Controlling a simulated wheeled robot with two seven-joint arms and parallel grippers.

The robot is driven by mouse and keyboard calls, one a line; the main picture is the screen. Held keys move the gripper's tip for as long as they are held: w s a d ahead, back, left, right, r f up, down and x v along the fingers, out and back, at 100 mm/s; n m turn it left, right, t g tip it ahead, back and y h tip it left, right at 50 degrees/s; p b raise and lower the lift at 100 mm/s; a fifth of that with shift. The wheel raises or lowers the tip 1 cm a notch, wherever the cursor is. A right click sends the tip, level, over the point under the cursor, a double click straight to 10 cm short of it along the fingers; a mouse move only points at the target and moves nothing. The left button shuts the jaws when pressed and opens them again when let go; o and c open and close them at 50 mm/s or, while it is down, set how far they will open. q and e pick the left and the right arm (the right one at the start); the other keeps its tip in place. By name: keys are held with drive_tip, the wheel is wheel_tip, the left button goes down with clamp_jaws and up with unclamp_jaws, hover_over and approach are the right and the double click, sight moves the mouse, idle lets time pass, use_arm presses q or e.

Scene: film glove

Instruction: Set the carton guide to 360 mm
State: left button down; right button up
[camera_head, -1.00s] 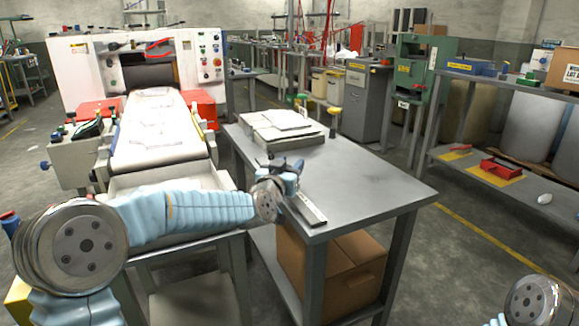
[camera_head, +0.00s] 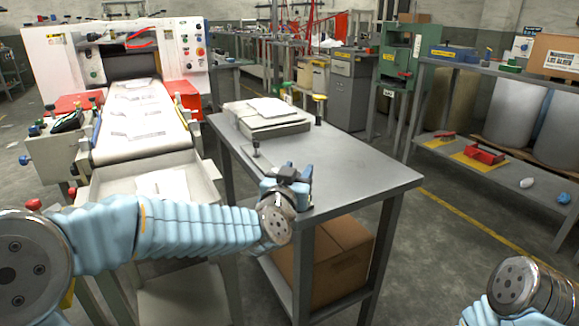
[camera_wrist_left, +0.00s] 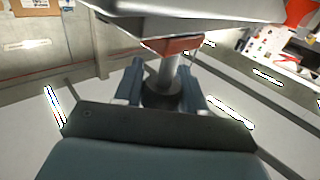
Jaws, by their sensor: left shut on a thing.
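My left gripper (camera_head: 287,186) is at the front-left corner of the grey steel table, its arm coming in from the left. In the left wrist view, its two blue-grey fingers (camera_wrist_left: 162,92) are shut around a grey round post (camera_wrist_left: 168,72) with an orange-red collar, which seems to be part of the carton guide. A thin metal strip with a small upright knob (camera_head: 256,149) runs from behind the gripper along the table's left edge. The hand hides most of the guide, and no scale can be read. My right gripper is out of frame; only its arm shows at the lower right.
The grey table (camera_head: 360,178) is clear in its middle. A stack of flat cartons (camera_head: 265,115) lies at its back, and a brown box (camera_head: 325,255) stands beneath. A white conveyor machine (camera_head: 130,120) stands at left, shelving with a red tool (camera_head: 485,154) at right.

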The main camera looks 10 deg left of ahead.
use_arm(q)
drive_tip(key=c, duration=0.7)
unclamp_jaws()
drive_tip(key=shift+c, duration=0.2)
drive_tip(key=s+a, duration=0.2)
drive_tip(key=s, duration=1.1)
drive_tip(key=shift+s+b, duration=0.35)
drive_tip(key=shift+b, duration=0.1)
